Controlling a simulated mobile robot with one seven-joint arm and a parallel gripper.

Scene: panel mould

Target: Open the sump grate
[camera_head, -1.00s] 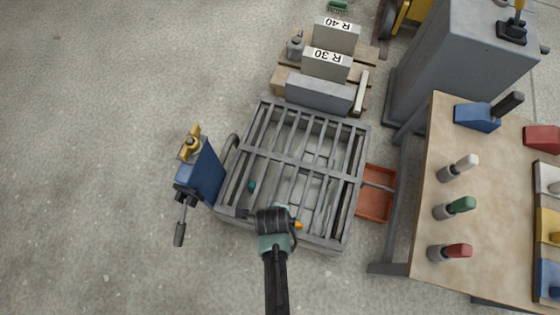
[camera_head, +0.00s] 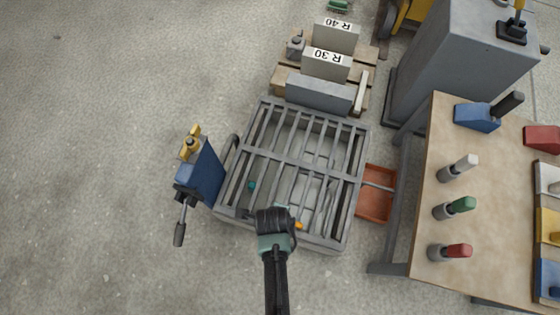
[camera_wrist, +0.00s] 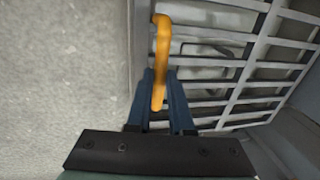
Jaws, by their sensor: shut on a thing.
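The sump grate (camera_head: 287,160) is a grey barred frame over a box-like pit in the middle of the head view. Its bars also show in the wrist view (camera_wrist: 253,88). An orange handle (camera_wrist: 162,50) shows at the grate's near edge, and a bit of it (camera_head: 298,225) shows beside my gripper (camera_head: 283,213) in the head view. In the wrist view my gripper (camera_wrist: 161,95) has its blue fingers shut on the handle. My wrist hides part of the grate's near edge. I cannot tell whether the grate is raised at all.
A blue vice-like tool (camera_head: 205,175) stands close left of the grate. An orange-brown tray (camera_head: 376,205) lies right of it, beside a workbench (camera_head: 440,240) with tools. Blocks on a pallet (camera_head: 290,80) stand behind. The floor at left is clear.

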